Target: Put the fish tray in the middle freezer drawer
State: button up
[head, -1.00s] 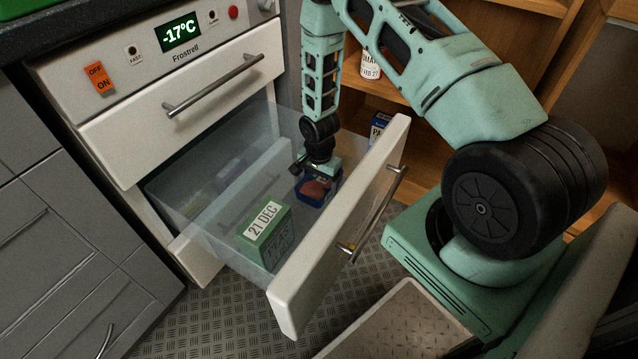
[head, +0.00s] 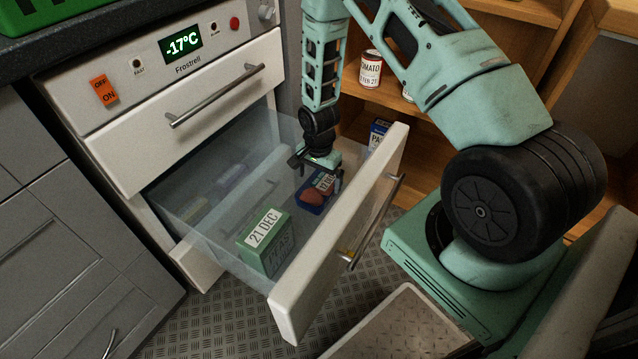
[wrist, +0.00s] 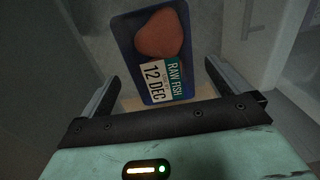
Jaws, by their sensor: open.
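The fish tray (head: 314,196) is blue, with pinkish-orange fish and a label. It lies inside the open middle freezer drawer (head: 345,235), toward the right end near the drawer's white front. In the wrist view the fish tray (wrist: 143,35) shows the words RAW FISH and 12 DEC. My gripper (head: 318,170) is above the tray, inside or just over the drawer. In the wrist view my gripper (wrist: 160,88) has its fingers spread apart, one on each side of the tray's near end, with nothing clamped between them.
A green box (head: 265,240) labelled 21 DEC stands in the same drawer, left of the tray. Dimmer packages (head: 232,178) show deeper inside. The top drawer (head: 190,110) is shut. A shelf with cans (head: 370,70) stands behind my arm.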

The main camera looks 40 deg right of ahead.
aim_at(319, 186)
notch_tip(319, 186, up, 7)
jog(key=p, duration=0.2)
jog(key=s+a+r+n+y, duration=0.1)
jog(key=s+a+r+n, duration=0.3)
jog(key=a+r, duration=0.5)
jog(key=s+a+r+n, duration=0.2)
jog(key=a+r+n, duration=0.4)
jog(key=a+r, duration=0.25)
jog(key=s+a+r+n, duration=0.3)
jog(key=s+r+n, duration=0.2)
jog(key=s, duration=0.4)
jog(key=s+a+r+n, duration=0.4)
jog(key=s+r+n, duration=0.1)
jog(key=s, duration=0.4)
jog(key=shift+s+n, duration=0.15)
jog(key=shift+n, duration=0.75)
jog(key=shift+r, duration=0.1)
notch_tip(319, 186, up, 24)
jog(key=p, duration=2.4)
jog(key=shift+r, duration=0.15)
